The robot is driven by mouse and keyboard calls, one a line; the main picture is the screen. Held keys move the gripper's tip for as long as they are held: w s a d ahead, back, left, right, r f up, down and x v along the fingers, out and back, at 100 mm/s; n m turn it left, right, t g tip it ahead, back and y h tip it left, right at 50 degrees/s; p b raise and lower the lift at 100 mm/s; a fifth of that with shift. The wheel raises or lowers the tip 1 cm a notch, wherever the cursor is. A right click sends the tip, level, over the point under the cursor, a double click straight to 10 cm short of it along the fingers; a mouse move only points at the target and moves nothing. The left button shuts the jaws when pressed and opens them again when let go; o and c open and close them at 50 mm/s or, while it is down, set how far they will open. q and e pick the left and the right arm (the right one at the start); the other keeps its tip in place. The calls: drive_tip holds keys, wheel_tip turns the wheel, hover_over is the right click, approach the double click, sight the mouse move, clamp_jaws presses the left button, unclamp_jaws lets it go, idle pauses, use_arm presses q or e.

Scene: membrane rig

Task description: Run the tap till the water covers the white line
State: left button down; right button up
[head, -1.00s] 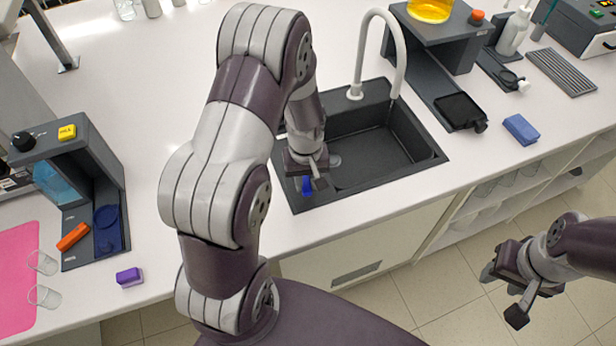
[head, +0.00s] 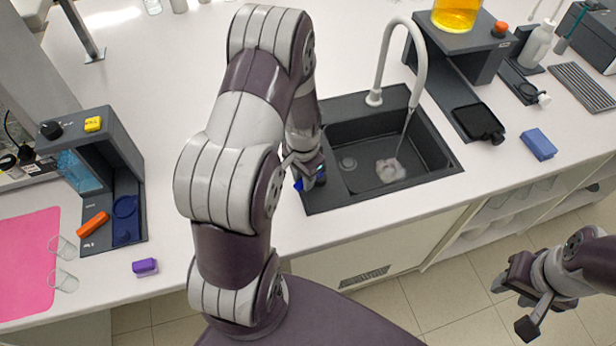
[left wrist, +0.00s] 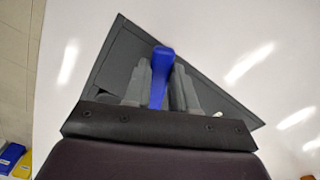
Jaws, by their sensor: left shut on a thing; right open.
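The black sink (head: 430,158) is set into the white counter. A pale curved tap (head: 421,70) stands at its back edge. A thin stream of water (head: 404,135) falls from the spout and splashes on the basin floor, where a small patch of water (head: 390,170) shows. I cannot make out a white line in the basin. My left gripper (head: 312,178) is at the sink's left rim, shut on a blue lever (left wrist: 162,62), which stands between the fingers in the left wrist view. My right gripper (head: 517,302) is open and empty, over the floor at lower right.
A dark stand with a yellow-filled vessel (head: 456,14) is behind the sink to the right. A blue sponge (head: 538,144) lies right of the sink. At left are another dark stand (head: 128,150), a pink mat (head: 25,262), clear glasses (head: 62,280) and a purple block (head: 145,267).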

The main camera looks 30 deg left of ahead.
use_arm(q)
drive_tip(key=shift+w+a+r+m, duration=0.1)
drive_tip(key=shift+w+a+m, duration=0.15)
drive_tip(key=shift+m, duration=0.25)
drive_tip(key=shift+w+a+m, duration=0.1)
drive_tip(key=shift+a+m, duration=0.15)
drive_tip(key=shift+m, duration=0.25)
drive_tip(key=shift+a, duration=0.1)
drive_tip(key=c, duration=0.9)
unclamp_jaws()
drive_tip(key=shift+s, duration=0.1)
wheel_tip(320, 180, up, 13)
drive_tip(key=shift+f+b, duration=0.15)
drive_tip(key=shift+b, duration=0.7)
